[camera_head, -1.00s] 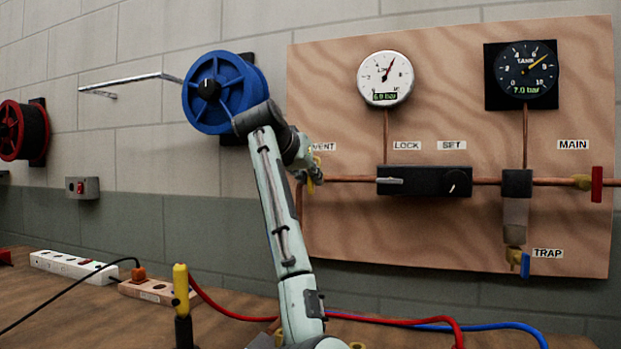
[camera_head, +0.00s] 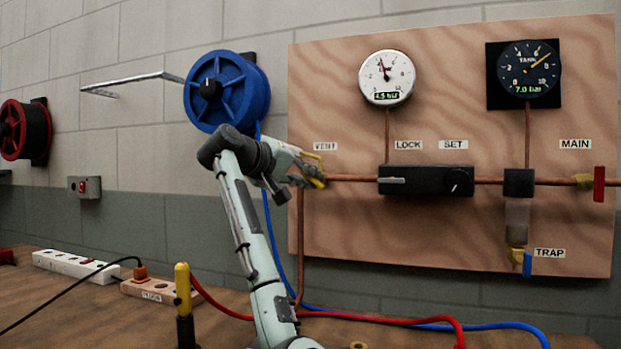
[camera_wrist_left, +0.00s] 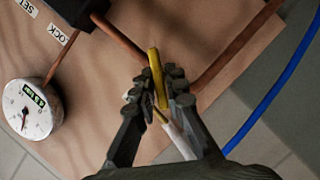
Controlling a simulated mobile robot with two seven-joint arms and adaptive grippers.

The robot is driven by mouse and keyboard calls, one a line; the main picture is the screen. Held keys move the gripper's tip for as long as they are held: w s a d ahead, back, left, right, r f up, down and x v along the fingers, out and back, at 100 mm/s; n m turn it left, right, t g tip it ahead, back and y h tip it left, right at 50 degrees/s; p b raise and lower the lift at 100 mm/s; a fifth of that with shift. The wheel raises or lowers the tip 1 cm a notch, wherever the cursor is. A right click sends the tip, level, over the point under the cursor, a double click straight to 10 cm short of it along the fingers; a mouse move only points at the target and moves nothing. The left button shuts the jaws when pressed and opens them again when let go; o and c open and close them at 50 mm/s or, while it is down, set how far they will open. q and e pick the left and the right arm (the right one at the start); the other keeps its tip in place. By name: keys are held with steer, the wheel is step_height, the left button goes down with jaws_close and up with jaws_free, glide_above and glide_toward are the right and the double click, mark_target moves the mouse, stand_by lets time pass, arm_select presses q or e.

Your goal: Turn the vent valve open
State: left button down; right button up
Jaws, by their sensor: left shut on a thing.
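The vent valve's yellow handle (camera_head: 315,183) is at the left end of the copper pipe, just below the VENT label (camera_head: 325,146). My left gripper (camera_head: 309,179) reaches it from the left and is shut on it. In the left wrist view, the yellow handle (camera_wrist_left: 154,72) stands between the two dark fingers of my left gripper (camera_wrist_left: 160,88), its end sticking out past the fingertips. The fingers hide much of the valve. The white gauge (camera_head: 387,77) above the pipe reads about 4.5 bar; it also shows in the left wrist view (camera_wrist_left: 28,110).
A black LOCK/SET regulator (camera_head: 425,181) sits right of the valve. The dark tank gauge (camera_head: 524,74) reads 7.0 bar. A red MAIN handle (camera_head: 599,184) and blue TRAP handle (camera_head: 527,264) are farther right. A blue hose reel (camera_head: 226,92) hangs upper left, its hose running down behind my arm.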

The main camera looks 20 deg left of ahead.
arm_select(q)
steer(key=n, duration=0.1)
steer(key=n+t+h, duration=0.1)
steer(key=n, duration=0.1)
steer(key=shift+f+h, duration=0.2)
steer(key=shift+h, duration=0.1)
steer(key=shift+n+t+h, duration=0.3)
steer(key=shift+n+t, duration=0.2)
steer(key=shift+n, duration=1)
steer(key=c, duration=1.6)
jaws_free()
steer(key=shift+c, duration=0.2)
